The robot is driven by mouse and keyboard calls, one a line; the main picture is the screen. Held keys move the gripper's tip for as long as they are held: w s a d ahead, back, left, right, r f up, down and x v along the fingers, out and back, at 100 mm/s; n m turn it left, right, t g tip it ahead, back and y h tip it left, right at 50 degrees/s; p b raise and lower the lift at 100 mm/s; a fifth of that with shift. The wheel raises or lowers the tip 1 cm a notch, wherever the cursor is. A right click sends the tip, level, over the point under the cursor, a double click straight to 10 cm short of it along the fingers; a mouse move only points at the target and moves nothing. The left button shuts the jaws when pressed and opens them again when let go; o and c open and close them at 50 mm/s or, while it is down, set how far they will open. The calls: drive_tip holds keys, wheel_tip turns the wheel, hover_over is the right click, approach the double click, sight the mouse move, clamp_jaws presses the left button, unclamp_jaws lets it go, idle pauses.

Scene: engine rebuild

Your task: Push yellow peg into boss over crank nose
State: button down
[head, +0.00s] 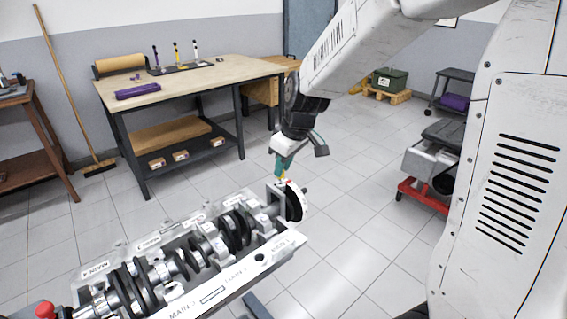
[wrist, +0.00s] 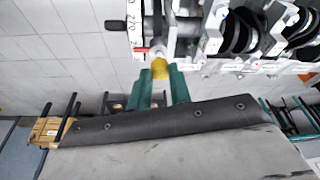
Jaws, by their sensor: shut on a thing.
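The yellow peg (wrist: 160,69) is between the green fingertips of my gripper (wrist: 161,84) in the wrist view. My gripper (head: 285,162) is shut on it and points down in the head view, where a little yellow of the peg (head: 282,178) shows below the fingers. The peg is over the end of the engine block (head: 272,190), beside the white graduated wheel (head: 297,201) on the crank nose. The boss is hidden or too small to make out. I cannot tell whether the peg's tip has entered a hole.
The block with the crankshaft (head: 130,285) fills the lower left of the head view. A workbench (head: 190,82) with a purple item (head: 138,91) and several upright tools stands behind. A red-based cart (head: 425,197) stands at right. Open tiled floor lies between.

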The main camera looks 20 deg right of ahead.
drive_tip(key=shift+f, duration=1.1)
idle(0.3)
drive_tip(key=c, duration=1.5)
unclamp_jaws()
drive_tip(key=shift+r, duration=0.15)
drive_tip(key=shift+r, duration=1.4)
drive_tip(key=o, duration=0.5)
drive_tip(key=shift+o, duration=0.2)
drive_tip(key=shift+r, duration=0.1)
